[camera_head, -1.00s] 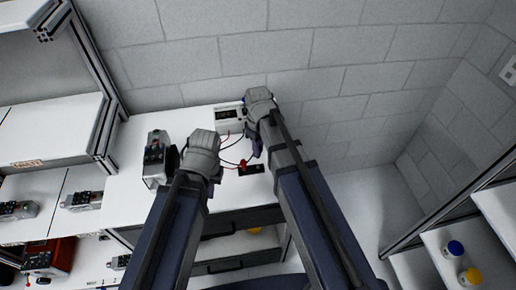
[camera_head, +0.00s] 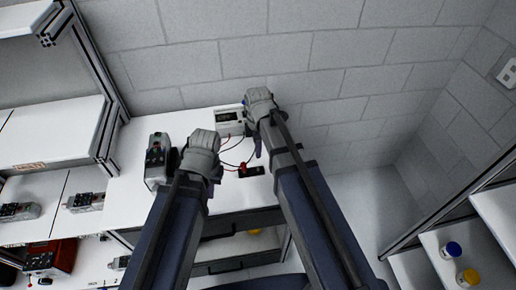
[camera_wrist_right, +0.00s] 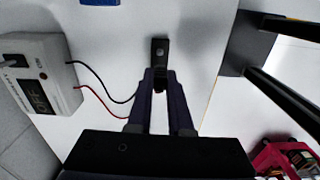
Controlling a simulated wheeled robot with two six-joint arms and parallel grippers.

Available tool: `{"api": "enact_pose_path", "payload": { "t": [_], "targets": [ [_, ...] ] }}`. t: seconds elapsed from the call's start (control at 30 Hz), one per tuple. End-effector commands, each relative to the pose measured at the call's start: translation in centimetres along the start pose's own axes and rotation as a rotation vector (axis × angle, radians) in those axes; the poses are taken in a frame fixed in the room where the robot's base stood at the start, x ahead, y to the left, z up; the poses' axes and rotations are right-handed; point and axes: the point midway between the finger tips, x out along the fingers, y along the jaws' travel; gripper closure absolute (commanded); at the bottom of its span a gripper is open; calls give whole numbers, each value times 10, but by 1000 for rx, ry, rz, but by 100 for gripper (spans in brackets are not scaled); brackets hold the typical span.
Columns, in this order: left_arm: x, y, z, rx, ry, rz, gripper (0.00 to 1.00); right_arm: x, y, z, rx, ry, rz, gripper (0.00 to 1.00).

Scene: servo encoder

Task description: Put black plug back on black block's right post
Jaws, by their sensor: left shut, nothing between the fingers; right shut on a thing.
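The small black block (camera_head: 254,171) lies on the white bench top, with a red plug (camera_head: 243,168) at its left end. In the right wrist view the block (camera_wrist_right: 160,48) points away from me, with a bare round post at its far end. My right gripper (camera_head: 258,152) is shut on the black plug, which is mostly hidden between the fingers. In the wrist view these fingers (camera_wrist_right: 159,84) are at the block's near end; I cannot tell the height gap. My left gripper (camera_head: 216,180) is shut and empty, left of the block, its fingertips largely hidden.
A white meter (camera_head: 229,121) stands behind the block; its display (camera_wrist_right: 40,98) seems to read OFF. A black wire (camera_wrist_right: 98,88) and a red wire (camera_wrist_right: 108,99) run from it. A grey-black device (camera_head: 157,160) stands at left. The bench's right edge is near the block.

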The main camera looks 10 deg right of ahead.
Motion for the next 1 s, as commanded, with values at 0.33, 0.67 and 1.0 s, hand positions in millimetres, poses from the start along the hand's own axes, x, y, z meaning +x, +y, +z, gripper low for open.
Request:
{"api": "enact_pose_path", "payload": {
  "t": [0.33,0.67,1.0],
  "targets": [
    [1,0,0,0,0,0,100,1,0,0,-33,0,0,100],
    [16,2,-1,0,0,0,100,16,0,0,-32,0,0,100],
    [38,4,-2,0,0,0,100,38,0,0,-31,0,0,100]
  ]
}}
